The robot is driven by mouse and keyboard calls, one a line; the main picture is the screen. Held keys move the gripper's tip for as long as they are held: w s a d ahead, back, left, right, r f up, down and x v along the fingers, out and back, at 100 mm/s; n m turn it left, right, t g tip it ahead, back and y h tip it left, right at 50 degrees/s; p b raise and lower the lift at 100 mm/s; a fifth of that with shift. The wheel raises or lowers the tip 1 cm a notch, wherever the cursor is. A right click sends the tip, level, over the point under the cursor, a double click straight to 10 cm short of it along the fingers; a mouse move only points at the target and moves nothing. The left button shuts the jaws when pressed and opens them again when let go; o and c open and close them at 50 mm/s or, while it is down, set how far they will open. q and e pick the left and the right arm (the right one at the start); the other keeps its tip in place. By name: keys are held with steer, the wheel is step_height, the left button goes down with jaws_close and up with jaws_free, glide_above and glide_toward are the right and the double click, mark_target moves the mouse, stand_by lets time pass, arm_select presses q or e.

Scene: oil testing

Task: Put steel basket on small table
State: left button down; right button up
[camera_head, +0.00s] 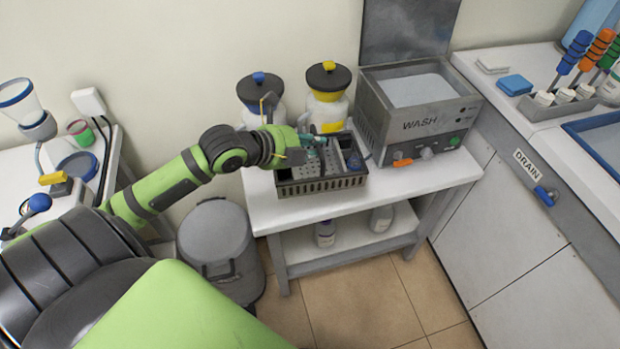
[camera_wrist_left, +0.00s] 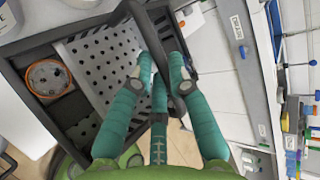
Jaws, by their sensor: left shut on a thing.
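The dark steel basket (camera_head: 322,184) has slotted walls and a perforated inside. It sits over the white small table (camera_head: 420,181), left of the wash unit; whether its base touches the top is hard to tell. My left gripper (camera_head: 314,143) is above the basket, shut on its handle. In the left wrist view, the teal fingers (camera_wrist_left: 161,67) close around the dark handle (camera_wrist_left: 158,45), with the basket (camera_wrist_left: 37,130) to the left. A round orange item (camera_wrist_left: 48,78) lies in one compartment. My right gripper is not in view.
The grey WASH unit (camera_head: 405,128) with its raised lid stands right of the basket. Bottles with a blue cap (camera_head: 259,88) and a yellow cap (camera_head: 328,95) stand behind. A grey bin (camera_head: 216,241) is left of the small table. The DRAIN counter (camera_head: 550,150) is at right.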

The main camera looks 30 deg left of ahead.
mark_target(318, 159)
arm_select(q)
steer(key=shift+w+a+f+n+y+b, duration=0.2)
steer(key=shift+w+a+f+n, duration=0.1)
steer(key=shift+a+f, duration=0.2)
steer(key=shift+w+a+f+n+y+b, duration=0.2)
steer(key=shift+w+a+f, duration=0.1)
steer(key=shift+a+f, duration=0.15)
step_height(318, 159, down, 5)
steer(key=shift+a+f, duration=0.1)
steer(key=shift+f, duration=2.5)
steer(key=c, duration=1.2)
jaws_free()
steer(key=shift+s, duration=0.1)
